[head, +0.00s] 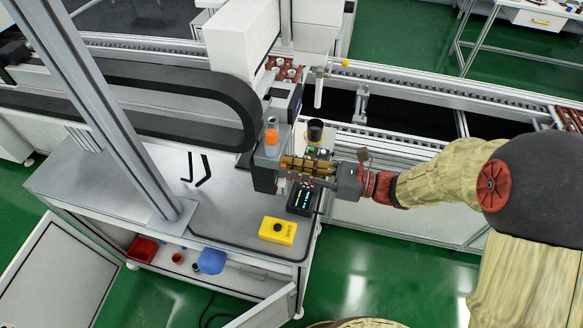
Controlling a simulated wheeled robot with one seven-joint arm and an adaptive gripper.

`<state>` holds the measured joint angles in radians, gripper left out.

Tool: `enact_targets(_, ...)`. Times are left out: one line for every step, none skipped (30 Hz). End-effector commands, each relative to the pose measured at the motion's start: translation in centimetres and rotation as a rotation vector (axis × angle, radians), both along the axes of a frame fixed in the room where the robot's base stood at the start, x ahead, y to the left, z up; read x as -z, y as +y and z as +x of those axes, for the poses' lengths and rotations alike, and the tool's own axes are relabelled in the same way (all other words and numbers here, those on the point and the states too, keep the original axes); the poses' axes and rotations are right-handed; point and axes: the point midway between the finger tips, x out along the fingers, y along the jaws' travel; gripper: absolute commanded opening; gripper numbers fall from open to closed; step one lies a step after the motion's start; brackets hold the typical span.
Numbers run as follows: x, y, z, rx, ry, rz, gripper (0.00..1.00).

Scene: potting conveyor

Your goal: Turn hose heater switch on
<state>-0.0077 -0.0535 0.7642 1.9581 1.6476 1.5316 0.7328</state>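A small black box (301,199) with lit displays stands on the bench below my gripper. It may be the hose heater controller, but its switch is too small to make out. My gripper (292,168) reaches in from the right, its fingers pointing left toward the grey dispensing unit (268,155) with orange parts. The gripper appears in front of or just above the black box's far side and hides part of that area. I cannot tell whether the fingers touch anything or how far apart they are.
A yellow box with a black button (278,230) sits near the bench front. Two black hex keys (203,170) lie left on the bench. A dark round container (315,130) stands behind the gripper. A metal post (110,120) rises at left. The conveyor (420,95) runs behind.

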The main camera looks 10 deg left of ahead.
Motion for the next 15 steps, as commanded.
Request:
enact_targets(0.01, -0.01, 0.0, 0.0, 0.0, 0.0, 0.15)
enact_targets(0.01, -0.01, 0.0, 0.0, 0.0, 0.0, 0.13)
enact_targets(0.01, -0.01, 0.0, 0.0, 0.0, 0.0, 0.11)
enact_targets(0.01, -0.01, 0.0, 0.0, 0.0, 0.0, 0.09)
enact_targets(0.01, -0.01, 0.01, 0.0, 0.0, 0.0, 0.07)
enact_targets(0.01, -0.01, 0.01, 0.0, 0.0, 0.0, 0.05)
enact_targets(0.02, -0.02, 0.0, 0.0, 0.0, 0.0, 0.03)
enact_targets(0.02, -0.02, 0.0, 0.0, 0.0, 0.0, 0.02)
enact_targets(0.02, -0.02, 0.0, 0.0, 0.0, 0.0, 0.0)
enact_targets(0.02, -0.02, 0.0, 0.0, 0.0, 0.0, 0.0)
enact_targets(0.02, -0.02, 0.0, 0.0, 0.0, 0.0, 0.0)
enact_targets(0.02, -0.02, 0.0, 0.0, 0.0, 0.0, 0.0)
enact_targets(0.03, -0.02, 0.0, 0.0, 0.0, 0.0, 0.0)
enact_targets(0.02, -0.02, 0.0, 0.0, 0.0, 0.0, 0.0)
enact_targets(0.01, -0.02, 0.01, 0.0, 0.002, 0.0, 0.0)
